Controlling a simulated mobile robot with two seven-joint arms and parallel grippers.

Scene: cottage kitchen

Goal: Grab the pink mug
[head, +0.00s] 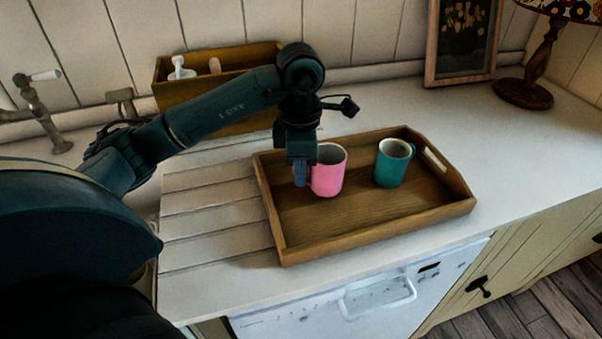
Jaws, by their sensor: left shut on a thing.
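The pink mug (329,174) stands upright in a wooden tray (374,225) on the counter, towards the tray's left side. My left gripper (302,174) points down at the mug's left side, where the handle is. It is shut on the pink mug; the exact contact is partly hidden by the gripper. My right gripper is not in view.
A teal mug (393,164) stands in the tray, right of the pink one. A wooden box (222,66) with bottles is behind my left arm. A picture frame (460,42) and a lamp (532,78) stand at the back right. The counter right of the tray is clear.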

